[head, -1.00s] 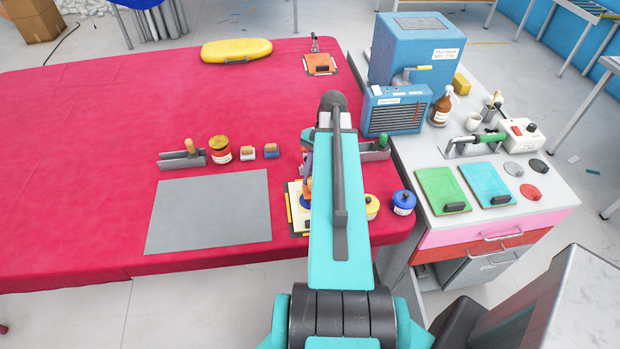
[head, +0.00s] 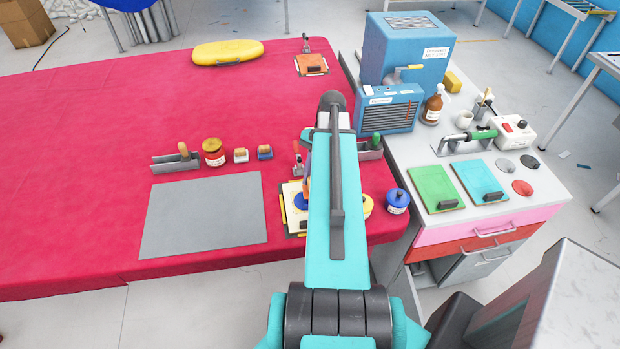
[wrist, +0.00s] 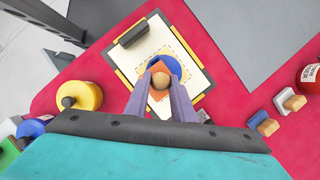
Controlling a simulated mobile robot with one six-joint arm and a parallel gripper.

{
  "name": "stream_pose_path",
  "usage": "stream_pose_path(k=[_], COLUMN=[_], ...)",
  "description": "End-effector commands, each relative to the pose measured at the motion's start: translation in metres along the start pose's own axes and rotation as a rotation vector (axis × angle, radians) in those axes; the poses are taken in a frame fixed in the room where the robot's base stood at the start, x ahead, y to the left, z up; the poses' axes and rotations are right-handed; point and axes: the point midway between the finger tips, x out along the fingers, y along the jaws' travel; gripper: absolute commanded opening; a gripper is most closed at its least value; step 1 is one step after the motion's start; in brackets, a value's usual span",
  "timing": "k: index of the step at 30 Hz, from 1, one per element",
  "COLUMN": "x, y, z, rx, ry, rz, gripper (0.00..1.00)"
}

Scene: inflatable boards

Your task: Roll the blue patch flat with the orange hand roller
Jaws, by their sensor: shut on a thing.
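My gripper (wrist: 160,88) has two purple fingers, shut on the orange hand roller (wrist: 157,68). The roller's round wooden handle end shows between the fingers, with a little orange beyond it. In the wrist view it lies over the round blue patch (wrist: 176,66), covering part of it. I cannot tell whether the roller touches the patch. The patch lies on a cream board (wrist: 196,76) with a dashed outline, yellow edge strips and a black clip. In the head view the blue patch (head: 301,204) and board (head: 292,222) show beside my arm, which hides the gripper.
A grey sheet (head: 203,213) lies left of the board on the red table. A blue jar (head: 397,201) and a yellow jar (wrist: 80,95) stand on the board's other side. A red jar (head: 213,152) and small wooden-handled blocks (head: 264,153) stand farther back. The left table area is clear.

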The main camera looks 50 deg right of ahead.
Motion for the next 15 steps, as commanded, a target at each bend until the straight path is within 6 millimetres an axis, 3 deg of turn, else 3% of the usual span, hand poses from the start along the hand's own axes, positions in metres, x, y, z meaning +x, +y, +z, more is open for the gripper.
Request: stream_pose_path(k=[15], x=[-0.0033], y=[0.0084], z=[-0.0058], rx=[-0.025], ry=[0.001], rz=[0.01], gripper=[0.04])
